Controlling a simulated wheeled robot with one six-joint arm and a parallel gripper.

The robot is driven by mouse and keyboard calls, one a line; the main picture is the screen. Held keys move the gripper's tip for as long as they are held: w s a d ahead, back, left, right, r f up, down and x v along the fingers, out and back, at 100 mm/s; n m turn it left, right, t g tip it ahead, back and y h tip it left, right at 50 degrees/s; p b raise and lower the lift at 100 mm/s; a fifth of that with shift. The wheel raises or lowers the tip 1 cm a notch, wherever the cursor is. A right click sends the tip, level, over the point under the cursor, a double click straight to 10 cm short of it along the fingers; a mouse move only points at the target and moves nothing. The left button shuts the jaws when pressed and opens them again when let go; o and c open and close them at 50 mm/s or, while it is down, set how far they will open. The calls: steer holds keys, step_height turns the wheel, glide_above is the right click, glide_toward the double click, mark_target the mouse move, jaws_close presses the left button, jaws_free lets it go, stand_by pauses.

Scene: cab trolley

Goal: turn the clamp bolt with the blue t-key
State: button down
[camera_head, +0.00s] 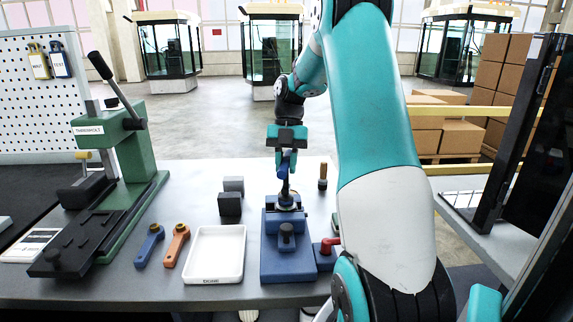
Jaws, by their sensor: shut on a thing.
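My gripper (287,150) is over the middle of the bench, pointing down and shut on the blue T-key (285,169). The key's shaft points down, close to upright, above a blue clamp block (287,265). The clamp bolt seems to be at the round grey collar (286,201) on top of the block. The key's lower end meets or overlaps this collar in the picture. I cannot tell whether it is seated on the bolt. The gripper partly hides the key's handle.
A white tray (214,281), a blue wrench (149,247) and an orange wrench (176,246) lie left of the clamp. Dark blocks (229,205) stand behind the tray. A red-handled part (330,246) is close right. A green press (125,160) fills the left.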

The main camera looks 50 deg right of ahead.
steer(key=shift+f, duration=0.1)
steer(key=shift+r+m+p, duration=0.2)
steer(key=shift+m+p, duration=0.3)
steer(key=shift+p, duration=0.25)
steer(key=shift+m+t+p, duration=0.5)
steer(key=shift+m+p, duration=0.4)
steer(key=shift+s+m+t+y+p, duration=0.1)
steer(key=shift+m+t+y+p, duration=0.25)
steer(key=shift+m, duration=0.65)
steer(key=shift+f, duration=0.2)
steer(key=shift+r+m+t+p, duration=0.1)
steer(key=shift+m+t+p, duration=0.4)
steer(key=shift+m, duration=0.7)
steer(key=m+t, duration=0.1)
steer(key=m, duration=0.2)
